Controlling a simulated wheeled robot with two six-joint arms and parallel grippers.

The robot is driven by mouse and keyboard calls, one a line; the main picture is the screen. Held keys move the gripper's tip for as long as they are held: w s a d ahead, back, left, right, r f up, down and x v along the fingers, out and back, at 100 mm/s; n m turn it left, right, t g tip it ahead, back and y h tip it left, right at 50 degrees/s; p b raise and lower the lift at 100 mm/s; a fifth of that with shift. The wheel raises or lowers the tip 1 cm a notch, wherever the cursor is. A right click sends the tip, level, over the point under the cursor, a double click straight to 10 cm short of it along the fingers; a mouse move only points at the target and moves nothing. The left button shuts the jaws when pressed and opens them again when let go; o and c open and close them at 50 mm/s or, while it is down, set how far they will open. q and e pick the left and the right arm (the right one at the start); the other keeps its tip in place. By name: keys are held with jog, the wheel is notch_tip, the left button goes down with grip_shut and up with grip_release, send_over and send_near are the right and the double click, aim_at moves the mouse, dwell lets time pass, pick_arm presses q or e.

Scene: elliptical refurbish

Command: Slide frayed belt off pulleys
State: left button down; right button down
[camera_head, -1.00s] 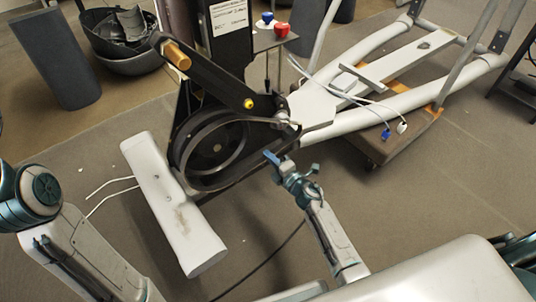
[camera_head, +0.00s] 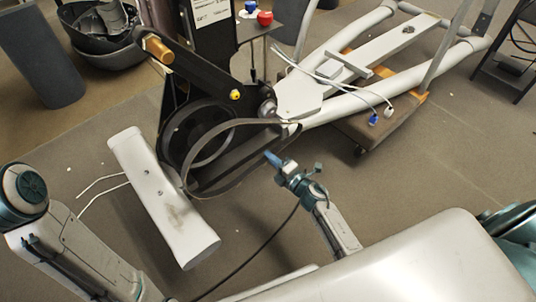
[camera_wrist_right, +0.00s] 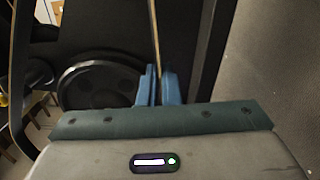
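The dark belt (camera_head: 240,122) is a slanted loop in the head view, standing out in front of the large black pulley (camera_head: 187,128). Its right end is by the small pulley (camera_head: 268,108); whether it still touches either pulley is unclear. My right gripper (camera_head: 273,159) is at the belt's lower strand, right of the large pulley. In the right wrist view, the blue fingers (camera_wrist_right: 159,88) are close together, with a thin strip of belt (camera_wrist_right: 156,40) running down between them. My left arm shows at the left, but its gripper is out of view.
A white cover (camera_head: 165,200) lies in front of the black machine frame. The white rail frame (camera_head: 360,97) rests on a wooden dolly (camera_head: 385,128) at the right. A black bin (camera_head: 100,35) and a dark cylinder (camera_head: 40,55) stand at the back left. White cables trail nearby.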

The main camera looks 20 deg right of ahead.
jog(key=shift+v, duration=2.1)
jog(key=shift+r, duration=0.1)
